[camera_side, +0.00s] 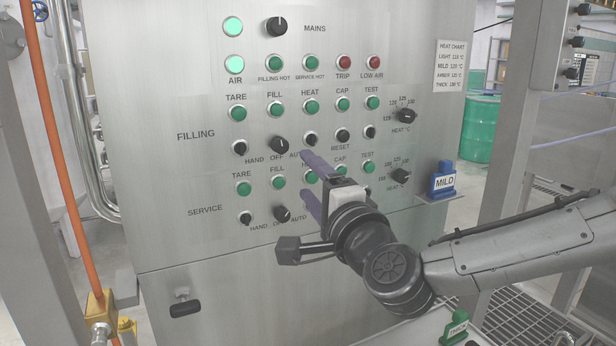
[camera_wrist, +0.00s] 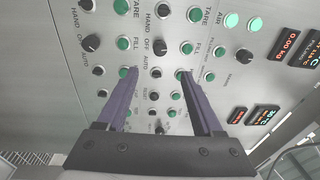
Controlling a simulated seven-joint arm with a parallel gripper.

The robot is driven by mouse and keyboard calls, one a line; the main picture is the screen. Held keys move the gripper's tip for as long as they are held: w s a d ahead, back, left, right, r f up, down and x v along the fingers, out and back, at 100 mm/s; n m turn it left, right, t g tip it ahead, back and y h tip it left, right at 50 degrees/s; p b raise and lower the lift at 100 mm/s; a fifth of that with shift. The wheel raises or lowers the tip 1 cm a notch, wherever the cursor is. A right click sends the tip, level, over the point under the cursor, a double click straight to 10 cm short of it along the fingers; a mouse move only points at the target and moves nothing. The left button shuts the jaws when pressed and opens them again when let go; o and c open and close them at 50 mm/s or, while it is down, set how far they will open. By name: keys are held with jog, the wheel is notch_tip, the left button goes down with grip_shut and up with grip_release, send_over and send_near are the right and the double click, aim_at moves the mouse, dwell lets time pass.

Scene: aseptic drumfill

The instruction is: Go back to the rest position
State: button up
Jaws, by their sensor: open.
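My gripper (camera_side: 306,174) is in front of the lower middle of the steel control panel (camera_side: 200,60). Its two purple fingers are spread apart with nothing between them. In the wrist view my gripper (camera_wrist: 159,73) shows its fingers pointing at the panel, with knobs and green lamps seen between and beside them. Whether a fingertip touches the panel cannot be told. In the side view the fingers and wrist hide part of the service rows. The filling HAND/OFF/AUTO knob (camera_side: 278,145) and the service HAND/OFF/AUTO knob (camera_side: 282,214) show left of the fingers.
A blue block marked MILD (camera_side: 443,182) stands on a small shelf right of the panel. A green block (camera_side: 455,328) is at the bottom. A black handle (camera_side: 185,305) sticks out at lower left. An orange pipe (camera_side: 68,180) runs along the left. A green drum (camera_side: 481,128) stands behind.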

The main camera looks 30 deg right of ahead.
jog(key=s+d+r+n+t, duration=0.1)
jog(key=s+d+r, duration=0.2)
jog(key=d+r, duration=0.55)
jog(key=s+d+r+n, duration=0.1)
jog(key=s+d+r, duration=0.25)
jog(key=d, duration=0.95)
jog(key=s+d+f+n+g, duration=0.2)
jog(key=s+f+n+g, duration=0.5)
jog(key=s+f, duration=0.6)
jog(key=s+d+f+n+g+y, duration=0.1)
jog(key=s+d+f+n+g, duration=0.1)
jog(key=s+f+n+g, duration=0.5)
jog(key=s+f+n, duration=0.2)
jog(key=s+f, duration=0.3)
jog(key=f, duration=0.4)
jog(key=shift+s+d+f+n, duration=0.3)
jog(key=shift+s, duration=0.05)
